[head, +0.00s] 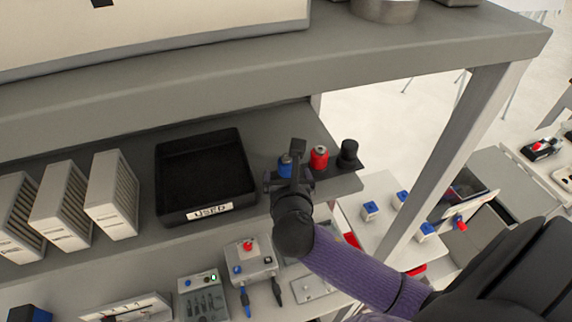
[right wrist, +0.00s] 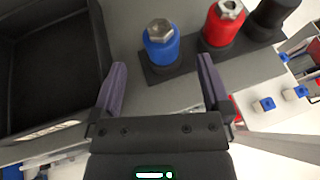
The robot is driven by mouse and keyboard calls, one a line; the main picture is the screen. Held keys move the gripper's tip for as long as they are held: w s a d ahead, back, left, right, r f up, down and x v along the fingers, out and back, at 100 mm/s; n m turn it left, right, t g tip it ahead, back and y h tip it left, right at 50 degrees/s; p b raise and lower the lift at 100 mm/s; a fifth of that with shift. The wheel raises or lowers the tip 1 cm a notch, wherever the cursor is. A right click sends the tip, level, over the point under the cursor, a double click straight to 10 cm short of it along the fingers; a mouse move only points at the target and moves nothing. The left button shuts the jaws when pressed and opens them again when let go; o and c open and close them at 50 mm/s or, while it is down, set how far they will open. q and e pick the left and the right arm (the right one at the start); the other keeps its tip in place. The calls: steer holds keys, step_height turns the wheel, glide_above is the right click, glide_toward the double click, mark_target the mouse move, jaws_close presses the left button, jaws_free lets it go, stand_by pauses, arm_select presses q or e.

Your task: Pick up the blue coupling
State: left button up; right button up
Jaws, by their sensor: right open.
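The blue coupling (head: 285,166) has a metal hex top and stands upright in a dark holder on the shelf, partly hidden by my right gripper in the head view. In the right wrist view the blue coupling (right wrist: 161,45) stands ahead of the open fingers, roughly between their lines, with a gap to the fingertips. My right gripper (right wrist: 162,85) is open and empty; it also shows in the head view (head: 290,172). My left gripper is not in view.
A red coupling (head: 319,157) and a black one (head: 348,151) stand right of the blue one in the same holder. A black tray labelled USED (head: 207,212) lies to the left. An upper shelf (head: 200,95) overhangs, and a post (head: 455,150) stands right.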

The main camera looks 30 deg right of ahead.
mark_target(288, 168)
steer(key=x, duration=0.6)
steer(key=shift+w+r, duration=0.1)
jaws_close()
